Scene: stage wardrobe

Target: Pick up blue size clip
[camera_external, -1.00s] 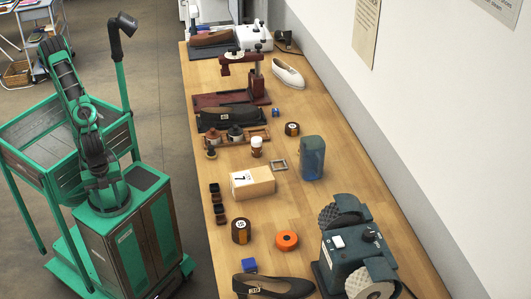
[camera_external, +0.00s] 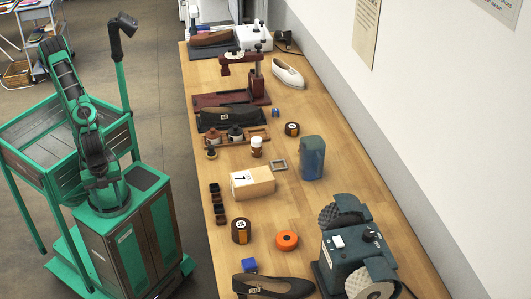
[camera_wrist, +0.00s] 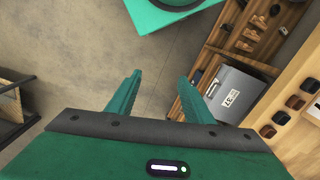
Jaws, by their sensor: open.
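Two small blue things lie on the workbench in the external view. One is a small blue piece (camera_external: 276,112) in the far half, right of the dark red press. In the external view my arm is folded left of the bench, well away from both blue things.
Bare bench lies right of the box. A wall runs along the right side.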

